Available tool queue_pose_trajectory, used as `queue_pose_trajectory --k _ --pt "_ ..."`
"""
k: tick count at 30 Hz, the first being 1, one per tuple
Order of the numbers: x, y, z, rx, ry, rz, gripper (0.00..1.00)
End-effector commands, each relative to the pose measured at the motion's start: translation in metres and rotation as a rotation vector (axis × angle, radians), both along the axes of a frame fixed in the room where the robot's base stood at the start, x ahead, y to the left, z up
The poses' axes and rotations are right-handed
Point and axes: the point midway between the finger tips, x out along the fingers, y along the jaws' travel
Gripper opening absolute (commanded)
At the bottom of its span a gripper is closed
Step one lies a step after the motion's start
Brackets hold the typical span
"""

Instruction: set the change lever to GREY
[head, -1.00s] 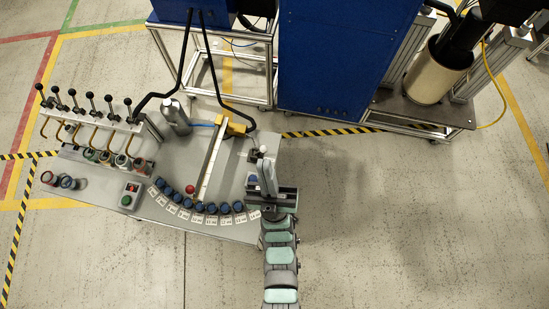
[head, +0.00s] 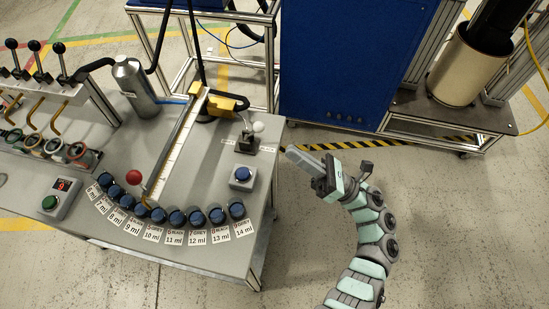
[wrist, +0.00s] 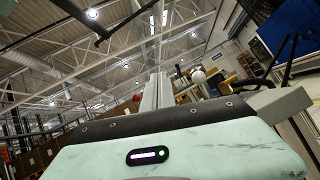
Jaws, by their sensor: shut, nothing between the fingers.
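The change lever has a white ball knob (head: 258,127) above a dark base (head: 246,142) at the bench's right back. The knob leans to the right of the base. Small label plates lie on both sides; their words are too small to read surely. My gripper (head: 290,151) is shut and empty, just beyond the bench's right edge. It points left toward the lever, apart from it in the picture. In the wrist view, a white ball (wrist: 198,77), likely the knob, shows right of my upright grey fingers (wrist: 158,92).
A blue button box (head: 241,177) stands in front of the lever. Several dark blue knobs (head: 196,217) with volume labels line the bench's curved edge.

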Motion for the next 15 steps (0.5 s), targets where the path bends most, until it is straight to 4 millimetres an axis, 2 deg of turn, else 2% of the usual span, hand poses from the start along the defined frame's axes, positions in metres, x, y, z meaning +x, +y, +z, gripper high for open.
queue_pose_trajectory --k 1,6,10,15 --pt "0.006 -0.014 -0.036 -0.041 -0.031 -0.044 0.00" --pt "0.016 -0.045 -0.074 -0.157 -0.132 -0.156 0.00" --pt "0.020 -0.061 -0.086 -0.205 -0.173 -0.205 0.00" --pt "0.021 -0.066 -0.088 -0.225 -0.191 -0.223 0.00"
